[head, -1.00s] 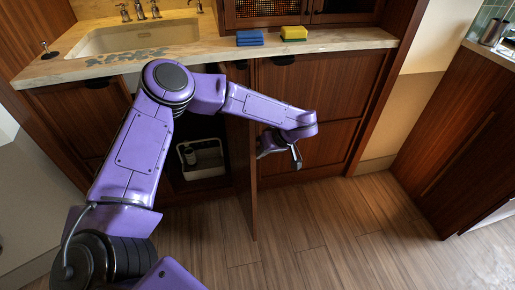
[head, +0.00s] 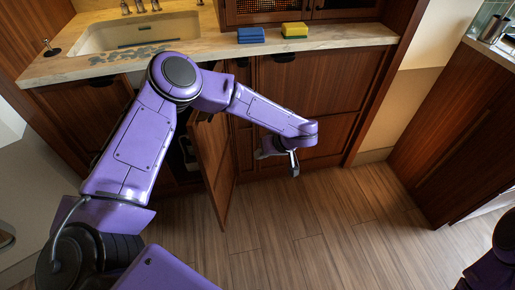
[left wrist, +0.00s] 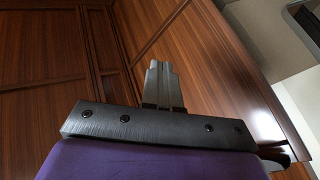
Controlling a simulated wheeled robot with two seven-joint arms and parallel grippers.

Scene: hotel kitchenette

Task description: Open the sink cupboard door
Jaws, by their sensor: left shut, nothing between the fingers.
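The sink cupboard door (head: 212,165) is a brown wooden panel in the head view. It stands part open, swung out from the cabinet under the sink. Its lower corner reaches out over the floor. My left arm crosses in front of its upper part. My left gripper (head: 293,163) is shut and empty, to the right of the door on its outer side, apart from it in the head view. Its closed fingers (left wrist: 163,82) show in the left wrist view, before wooden panels. The cupboard's inside is mostly hidden by my arm and the door. My right gripper is out of view.
The sink (head: 140,32) is set in a stone counter (head: 200,50) above. A blue sponge stack (head: 251,35) and a yellow sponge (head: 294,31) lie on it. Closed drawer fronts (head: 318,90) are right of the door. The wooden floor (head: 340,215) in front is clear.

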